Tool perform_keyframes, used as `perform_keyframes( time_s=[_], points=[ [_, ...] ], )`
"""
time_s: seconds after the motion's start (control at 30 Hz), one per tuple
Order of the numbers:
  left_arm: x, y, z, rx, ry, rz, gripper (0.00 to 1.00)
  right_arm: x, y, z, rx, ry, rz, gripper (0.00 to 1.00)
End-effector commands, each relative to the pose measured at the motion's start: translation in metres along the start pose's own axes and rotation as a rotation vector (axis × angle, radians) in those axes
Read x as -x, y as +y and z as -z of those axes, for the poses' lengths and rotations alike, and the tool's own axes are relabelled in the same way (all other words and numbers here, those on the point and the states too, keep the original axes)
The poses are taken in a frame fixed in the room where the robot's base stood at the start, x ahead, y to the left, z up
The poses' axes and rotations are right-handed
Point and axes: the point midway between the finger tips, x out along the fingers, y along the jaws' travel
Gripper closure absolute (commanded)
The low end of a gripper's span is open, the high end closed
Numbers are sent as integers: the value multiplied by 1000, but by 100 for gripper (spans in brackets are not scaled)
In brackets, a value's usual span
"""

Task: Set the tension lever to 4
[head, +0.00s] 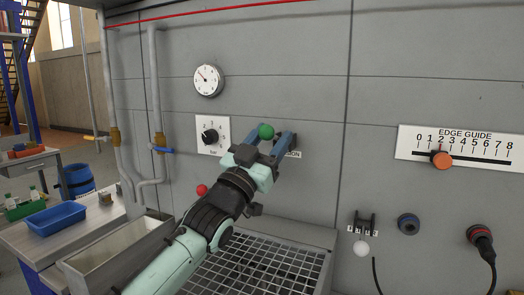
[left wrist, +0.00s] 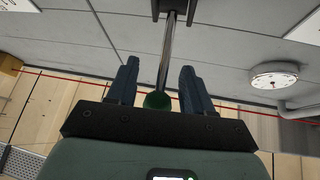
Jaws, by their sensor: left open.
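The tension lever has a green ball knob (head: 266,131) and sits on the grey machine panel. Its label (head: 293,154) is mostly hidden behind my gripper, with only the end "ION" showing, so I cannot read the lever's setting. My left gripper (head: 269,139) is open at the lever, a finger on each side of the knob. In the left wrist view the green knob (left wrist: 158,100) is between the open fingers, near the palm, and the metal rod (left wrist: 167,48) runs up to a dark mount. My right gripper is not in view.
Nearby on the panel are a bar dial (head: 210,136), a round gauge (head: 208,80), a red ball knob (head: 202,189), a white-knobbed lever (head: 361,248) and the edge guide slider (head: 441,159). A metal grating (head: 255,270) lies below. Pipes (head: 155,80) stand at left.

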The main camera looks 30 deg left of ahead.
Motion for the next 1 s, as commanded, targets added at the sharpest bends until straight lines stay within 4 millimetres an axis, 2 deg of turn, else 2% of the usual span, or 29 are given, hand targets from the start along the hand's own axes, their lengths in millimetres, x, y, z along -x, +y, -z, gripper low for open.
perform_keyframes(
  time_s=[0.23,0.5,0.63,0.8,1.0],
  points=[
    [34,0,-2,-3,0,1,49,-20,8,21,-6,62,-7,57],
    [89,0,0,-3,1,1,49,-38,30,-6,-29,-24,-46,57],
    [111,0,0,0,2,1,49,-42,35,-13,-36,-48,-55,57],
    [128,0,0,0,1,0,49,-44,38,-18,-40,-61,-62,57],
    [133,0,0,0,0,0,49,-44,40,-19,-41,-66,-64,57]
  ],
)
